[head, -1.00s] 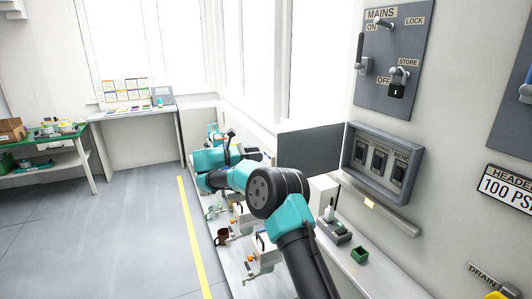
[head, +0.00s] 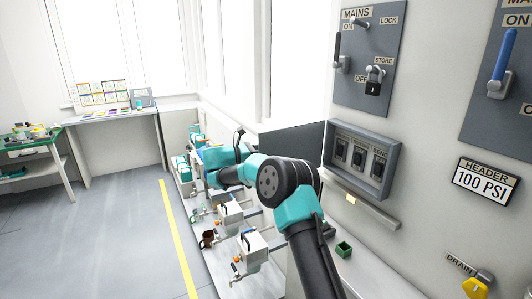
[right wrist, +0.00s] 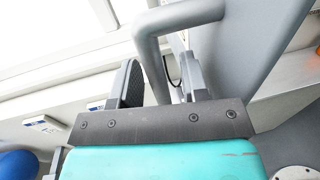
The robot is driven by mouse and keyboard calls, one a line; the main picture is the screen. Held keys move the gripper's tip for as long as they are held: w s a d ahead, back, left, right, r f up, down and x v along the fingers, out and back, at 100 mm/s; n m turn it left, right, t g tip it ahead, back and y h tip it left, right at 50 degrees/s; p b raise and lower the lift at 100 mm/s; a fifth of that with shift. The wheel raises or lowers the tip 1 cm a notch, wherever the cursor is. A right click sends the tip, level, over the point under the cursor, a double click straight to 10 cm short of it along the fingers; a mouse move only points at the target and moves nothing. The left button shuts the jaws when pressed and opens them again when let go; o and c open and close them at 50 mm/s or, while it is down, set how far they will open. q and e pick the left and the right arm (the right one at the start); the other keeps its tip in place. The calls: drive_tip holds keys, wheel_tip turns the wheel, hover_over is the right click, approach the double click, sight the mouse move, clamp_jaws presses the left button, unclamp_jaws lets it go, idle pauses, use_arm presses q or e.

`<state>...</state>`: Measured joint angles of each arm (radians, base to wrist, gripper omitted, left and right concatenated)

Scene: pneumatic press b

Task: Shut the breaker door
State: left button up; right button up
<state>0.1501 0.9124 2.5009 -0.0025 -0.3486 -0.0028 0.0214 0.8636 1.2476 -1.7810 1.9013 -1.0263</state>
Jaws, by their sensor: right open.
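The breaker box (head: 393,170) is a grey frame on the right wall with several dark breakers inside. Its dark grey door (head: 298,138) stands open to the left, its lower part hidden behind my right arm. In the right wrist view, my right gripper (right wrist: 160,85) is open, with a bent grey handle (right wrist: 151,55) passing between its two fingers. The handle is on a flat grey panel (right wrist: 245,50), apparently the breaker door. Whether a finger touches the handle is unclear. In the head view the right fingers are hidden by the arm. My left gripper is not in view.
The MAINS panel (head: 370,85) with levers and a padlock is above the box. A ledge (head: 365,208) runs below it, and a green bin (head: 344,248) sits lower. A long bench with several devices (head: 228,213) lies left of my arm; the floor beyond is clear.

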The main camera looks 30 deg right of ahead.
drive_tip(key=shift+c, duration=0.3)
clamp_jaws()
idle(0.3)
